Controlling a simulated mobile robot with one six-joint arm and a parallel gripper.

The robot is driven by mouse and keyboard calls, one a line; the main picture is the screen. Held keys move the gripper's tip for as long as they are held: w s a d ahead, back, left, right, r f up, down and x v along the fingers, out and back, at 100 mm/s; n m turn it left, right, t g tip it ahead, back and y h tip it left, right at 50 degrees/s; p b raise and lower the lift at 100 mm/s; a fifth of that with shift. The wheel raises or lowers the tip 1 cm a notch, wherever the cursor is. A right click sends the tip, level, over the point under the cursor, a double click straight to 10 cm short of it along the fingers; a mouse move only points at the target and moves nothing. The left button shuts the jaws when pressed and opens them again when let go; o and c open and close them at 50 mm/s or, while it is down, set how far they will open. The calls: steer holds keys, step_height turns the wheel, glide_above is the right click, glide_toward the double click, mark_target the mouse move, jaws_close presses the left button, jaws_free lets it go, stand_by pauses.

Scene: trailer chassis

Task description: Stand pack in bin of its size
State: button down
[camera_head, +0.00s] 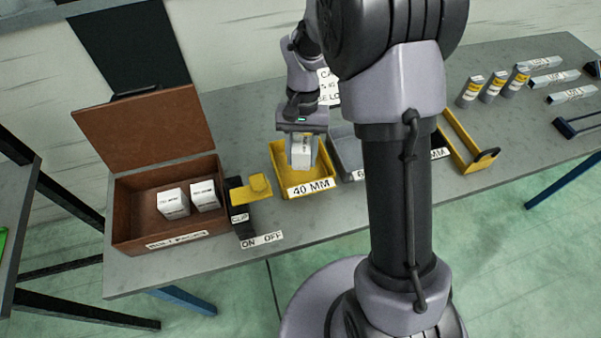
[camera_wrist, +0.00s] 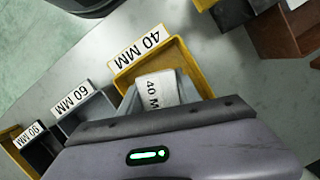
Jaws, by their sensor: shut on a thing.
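A white pack (camera_head: 302,152) is held in my gripper (camera_head: 302,142), in or just over the yellow bin (camera_head: 322,183) labelled 40 MM. In the wrist view the pack (camera_wrist: 158,91) reads "40 M", its remainder hidden, and it lies within the outline of the yellow bin (camera_wrist: 190,62). My gripper is shut on the pack; its fingers are partly hidden. I cannot tell whether the pack touches the bin floor. A grey bin labelled 60 MM (camera_wrist: 92,112) is beside the yellow one, and a dark bin labelled 90 MM (camera_wrist: 40,152) is beyond it.
A brown open-lidded box (camera_head: 135,213) at left holds two white packs (camera_head: 173,204). A yellow and black clip device (camera_head: 250,190) with an ON OFF label stands between box and bin.

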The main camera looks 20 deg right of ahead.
mark_target(297, 140)
steer(key=m, duration=0.2)
steer(key=r+m+t+y, duration=0.1)
steer(key=m, duration=0.2)
steer(key=w+r+m, duration=0.1)
steer(key=m, duration=0.2)
steer(key=shift+w+a+r+t+y, duration=0.1)
steer(key=shift+a+r+t+y, duration=0.1)
steer(key=shift+r+t+y, duration=0.1)
steer(key=m, duration=0.1)
steer(key=r+m+t, duration=0.1)
steer(key=m, duration=0.1)
steer(key=w+m, duration=0.1)
steer(key=m, duration=0.1)
steer(key=shift+r+y, duration=0.2)
steer(key=shift+y, duration=0.1)
steer(key=shift+f+m+t+b, duration=0.3)
steer(key=shift+m+b, duration=0.05)
steer(key=shift+m, duration=0.05)
step_height(297, 140, down, 10)
steer(key=b, duration=0.4)
steer(key=shift+r+b, duration=0.25)
steer(key=shift+b, duration=0.05)
steer(key=shift+r, duration=0.15)
steer(key=c, duration=0.8)
jaws_free()
steer(key=shift+c, duration=0.2)
